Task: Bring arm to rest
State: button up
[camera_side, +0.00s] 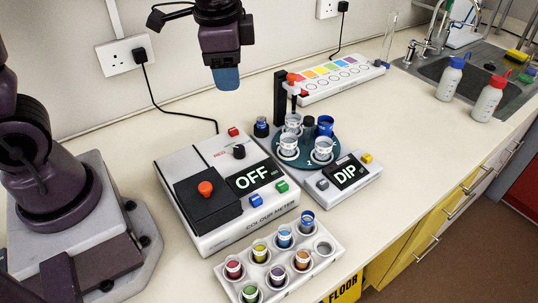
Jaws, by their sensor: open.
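My gripper (226,78) hangs at the top of the view, left of centre, pointing down. It is seen edge-on with blue fingertip pads, and it is open. It is well above the bench and apart from everything on it. The gap between the fingers is hidden from this side. Nothing shows held below the fingertips.
Below stands the colour meter (213,240) reading OFF. Right of it is a dipping unit (360,194) reading DIP, with several cups on its round turntable. A rack (270,262) of coloured pots stands in front. Behind are a colour-chart strip (349,83), wall sockets (123,55) and cables.

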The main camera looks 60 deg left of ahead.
jog(key=s+r+n+t+h, duration=0.1)
jog(key=s+r+n+t, duration=0.2)
jog(key=s, duration=0.9)
jog(key=shift+a+r+n+t+h, duration=0.3)
jog(key=shift+r+n+t, duration=0.1)
jog(key=shift+r+n, duration=1.4)
